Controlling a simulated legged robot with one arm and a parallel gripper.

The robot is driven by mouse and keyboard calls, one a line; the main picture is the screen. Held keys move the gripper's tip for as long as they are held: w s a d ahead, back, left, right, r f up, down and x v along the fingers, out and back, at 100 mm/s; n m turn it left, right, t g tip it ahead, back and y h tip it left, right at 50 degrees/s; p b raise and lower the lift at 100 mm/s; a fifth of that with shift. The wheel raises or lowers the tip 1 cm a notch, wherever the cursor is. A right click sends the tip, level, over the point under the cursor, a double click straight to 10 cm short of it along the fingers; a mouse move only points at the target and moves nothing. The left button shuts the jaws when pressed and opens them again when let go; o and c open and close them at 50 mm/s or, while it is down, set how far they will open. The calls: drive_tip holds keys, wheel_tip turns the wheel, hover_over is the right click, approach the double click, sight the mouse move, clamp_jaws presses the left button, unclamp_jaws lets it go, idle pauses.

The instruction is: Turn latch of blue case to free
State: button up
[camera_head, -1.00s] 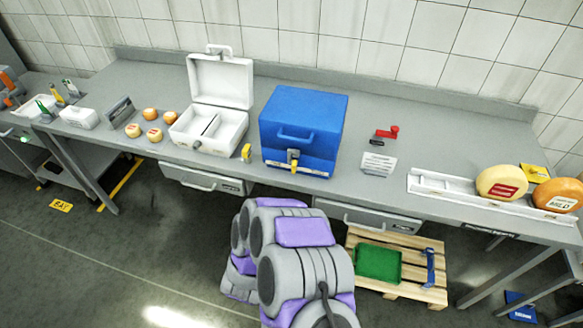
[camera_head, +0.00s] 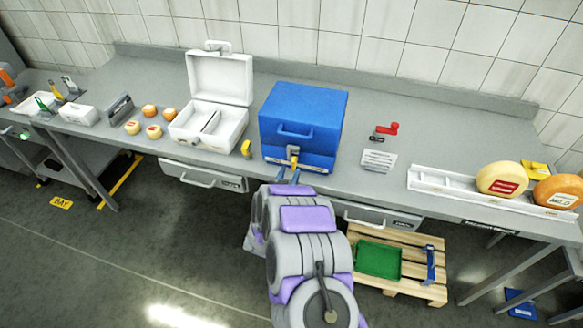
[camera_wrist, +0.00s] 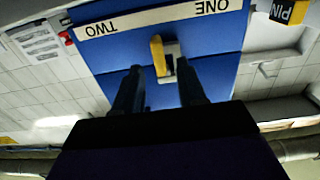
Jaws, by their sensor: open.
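The blue case (camera_head: 302,122) stands shut on the grey table, its handle on the front face. Its yellow latch (camera_head: 293,153) sits low on the front. In the wrist view the yellow latch (camera_wrist: 158,56) shows on a light metal mount, on the blue face (camera_wrist: 110,60) beside a strip reading "ONE" and "TWO". My gripper (camera_head: 288,175) is just in front of the latch. In the wrist view its two dark fingers (camera_wrist: 160,88) are apart, one on either side of the latch's line. I cannot tell whether either finger touches it.
An open white case (camera_head: 207,130) stands to the left, with a small yellow piece (camera_head: 246,148) between the cases. A red-handled item (camera_head: 386,130) and a paper card (camera_head: 378,160) lie to the right.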

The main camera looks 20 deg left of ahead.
sight(293, 166)
drive_tip(key=shift+w, duration=1.85)
clamp_jaws()
